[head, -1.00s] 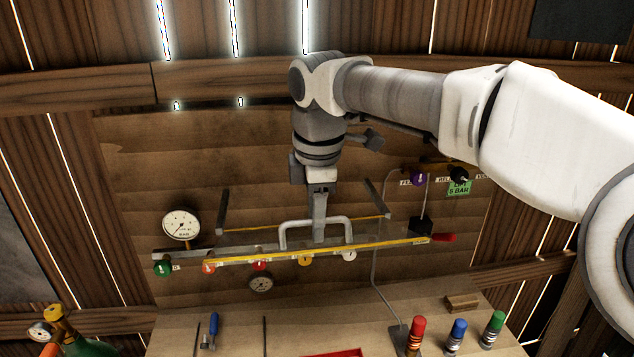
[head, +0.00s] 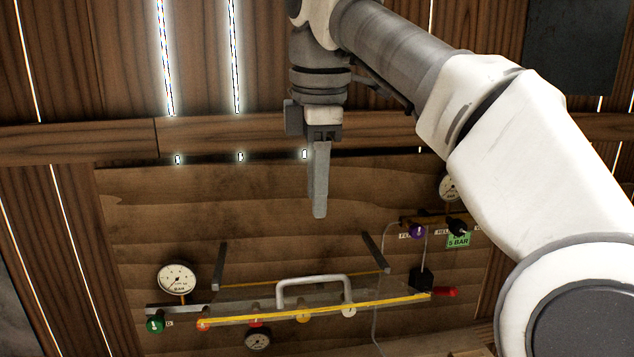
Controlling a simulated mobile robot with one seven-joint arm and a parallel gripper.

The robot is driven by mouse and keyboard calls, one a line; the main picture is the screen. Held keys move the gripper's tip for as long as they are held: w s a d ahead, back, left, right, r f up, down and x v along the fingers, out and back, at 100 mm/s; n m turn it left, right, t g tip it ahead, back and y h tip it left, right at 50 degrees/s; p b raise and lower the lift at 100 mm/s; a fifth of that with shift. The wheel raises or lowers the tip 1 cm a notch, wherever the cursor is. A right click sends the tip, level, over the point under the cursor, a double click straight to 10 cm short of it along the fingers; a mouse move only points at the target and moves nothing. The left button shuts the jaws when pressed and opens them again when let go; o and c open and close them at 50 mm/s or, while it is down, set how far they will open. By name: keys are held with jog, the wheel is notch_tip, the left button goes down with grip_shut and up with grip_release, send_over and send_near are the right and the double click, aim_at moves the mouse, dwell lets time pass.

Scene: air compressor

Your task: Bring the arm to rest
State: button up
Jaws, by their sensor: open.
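My gripper (head: 319,212) hangs from my arm near the top middle of the head view, fingers pointing down. It is empty and in front of the wooden back panel. It is seen edge-on, so one finger covers the other. Below it, clear of the fingertips, is a grey bar handle (head: 314,279) on a clear cover with a yellow edge strip (head: 370,305). My arm runs from the gripper to the lower right of the view.
A large pressure gauge (head: 177,279) and a green knob (head: 155,324) are at the left. A small gauge (head: 257,339) sits below the cover. Two dark brackets flank the handle.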

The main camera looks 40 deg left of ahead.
jog(key=shift+s+r, duration=0.1)
jog(key=shift+r, duration=0.25)
jog(key=shift+d, duration=0.15)
dwell(0.3)
jog(key=w+d+f+m+t+h+b, duration=0.1)
jog(key=w+d+f+m, duration=0.15)
jog(key=d+m, duration=0.45)
jog(key=w+d+f+m+t+b, duration=0.1)
jog(key=d+f+m+b, duration=0.2)
jog(key=d, duration=0.7)
jog(key=w+d+f+m+t+h, duration=0.1)
jog(key=d+f+m, duration=0.35)
jog(key=d, duration=0.45)
jog(key=s+d+f+m+b, duration=0.1)
jog(key=s+d+f+m, duration=0.3)
jog(key=d+f, duration=0.5)
jog(key=s+d+f+m+t+b, duration=0.1)
jog(key=s+d+f+m+b, duration=0.1)
jog(key=s+d+f+m, duration=0.3)
jog(key=d+f+m, duration=0.3)
jog(key=d+m, duration=0.1)
jog(key=shift+s+f+y, duration=0.2)
jog(key=shift+f+y, duration=0.1)
jog(key=shift+f, duration=0.1)
